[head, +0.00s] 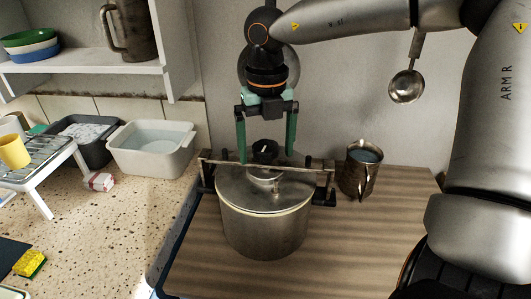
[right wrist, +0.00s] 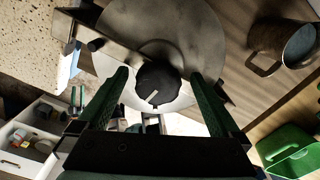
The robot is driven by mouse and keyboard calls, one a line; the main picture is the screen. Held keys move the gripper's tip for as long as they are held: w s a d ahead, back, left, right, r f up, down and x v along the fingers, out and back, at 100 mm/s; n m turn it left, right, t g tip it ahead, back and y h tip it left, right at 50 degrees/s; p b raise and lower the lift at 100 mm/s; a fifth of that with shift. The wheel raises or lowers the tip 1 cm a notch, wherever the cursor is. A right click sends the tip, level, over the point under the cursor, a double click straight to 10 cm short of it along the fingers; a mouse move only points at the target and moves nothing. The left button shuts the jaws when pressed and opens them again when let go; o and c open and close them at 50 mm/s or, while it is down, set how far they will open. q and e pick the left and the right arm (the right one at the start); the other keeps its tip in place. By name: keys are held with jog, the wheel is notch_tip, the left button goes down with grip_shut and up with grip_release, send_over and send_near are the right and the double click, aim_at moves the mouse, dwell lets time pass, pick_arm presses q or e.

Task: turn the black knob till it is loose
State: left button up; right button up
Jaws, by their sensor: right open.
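The black knob (head: 265,149) sits on top of a clamp bar (head: 218,162) that crosses the lid of a steel pot (head: 262,228). A pale mark shows on the knob's face in the right wrist view (right wrist: 158,82). My right gripper (head: 265,160) points down with its green fingers apart, one on each side of the knob. In the right wrist view the fingers (right wrist: 160,76) flank the knob with gaps on both sides, and nothing is held. My left gripper is not seen in the head view.
The pot stands on a wooden board (head: 365,240). A metal jug (head: 358,172) stands close to its right, and a ladle (head: 406,86) hangs on the wall. A white basin (head: 152,162) and a yellow sponge (head: 30,263) are on the speckled counter at left.

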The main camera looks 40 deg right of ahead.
jog(key=shift+f+b, duration=0.1)
jog(key=shift+b, duration=0.2)
jog(key=m+b, duration=0.2)
jog(key=m, duration=0.3)
jog(key=shift+f+b, duration=0.1)
jog(key=shift+b, duration=0.25)
jog(key=m+b, duration=0.1)
jog(key=m, duration=0.5)
jog(key=shift+b, duration=0.3)
jog(key=m, duration=0.5)
jog(key=shift+b, duration=0.3)
